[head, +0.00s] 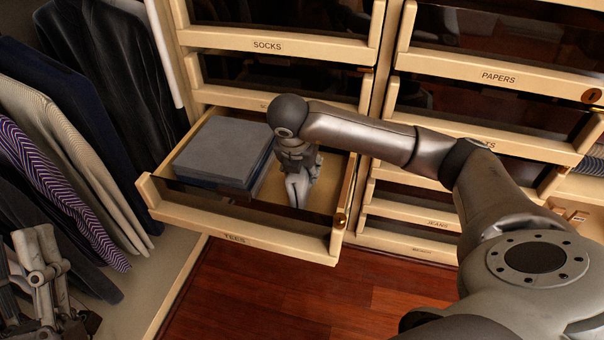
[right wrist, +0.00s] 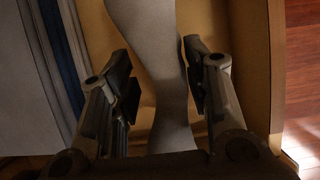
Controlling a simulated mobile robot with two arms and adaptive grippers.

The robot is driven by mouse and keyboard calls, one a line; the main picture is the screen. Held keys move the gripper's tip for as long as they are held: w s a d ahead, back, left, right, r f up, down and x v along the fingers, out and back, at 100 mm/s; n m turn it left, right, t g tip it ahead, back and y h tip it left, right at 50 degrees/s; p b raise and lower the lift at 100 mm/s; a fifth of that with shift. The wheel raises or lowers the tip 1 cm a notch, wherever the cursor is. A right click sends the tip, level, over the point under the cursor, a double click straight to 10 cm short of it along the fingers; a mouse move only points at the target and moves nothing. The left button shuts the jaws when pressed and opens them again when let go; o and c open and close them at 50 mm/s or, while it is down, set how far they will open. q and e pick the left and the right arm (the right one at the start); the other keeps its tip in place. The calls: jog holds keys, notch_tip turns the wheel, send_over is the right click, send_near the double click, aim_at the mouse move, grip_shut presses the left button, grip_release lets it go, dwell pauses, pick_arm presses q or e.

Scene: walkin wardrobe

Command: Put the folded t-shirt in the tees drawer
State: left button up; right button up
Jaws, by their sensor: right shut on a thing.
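The tees drawer (head: 235,238) is pulled open, its label on the front. My right gripper (head: 298,178) reaches down into the right part of the drawer. It is shut on a pale grey folded t-shirt (head: 299,190), which shows below the fingers. In the right wrist view the grey t-shirt (right wrist: 150,50) runs upright between the two fingers (right wrist: 163,92), with the tan drawer bottom behind it. Whether it touches the bottom I cannot tell. My left gripper (head: 45,272) is at the lower left, away from the drawer; its finger gap is unclear.
A stack of grey and blue folded clothes (head: 222,150) fills the drawer's left part; its edge shows in the right wrist view (right wrist: 45,70). Hanging garments (head: 65,150) stand close on the left. The socks drawer (head: 280,44) and others above are shut. Red wooden floor (head: 290,300) is clear in front.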

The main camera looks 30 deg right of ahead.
pick_arm(q)
jog(key=shift+s+a+r+t+h, duration=0.1)
jog(key=shift+s+r+t+h, duration=0.3)
jog(key=shift+s+r+t, duration=0.3)
pick_arm(e)
jog(key=shift+f, duration=0.65)
pick_arm(q)
jog(key=shift+f, duration=0.1)
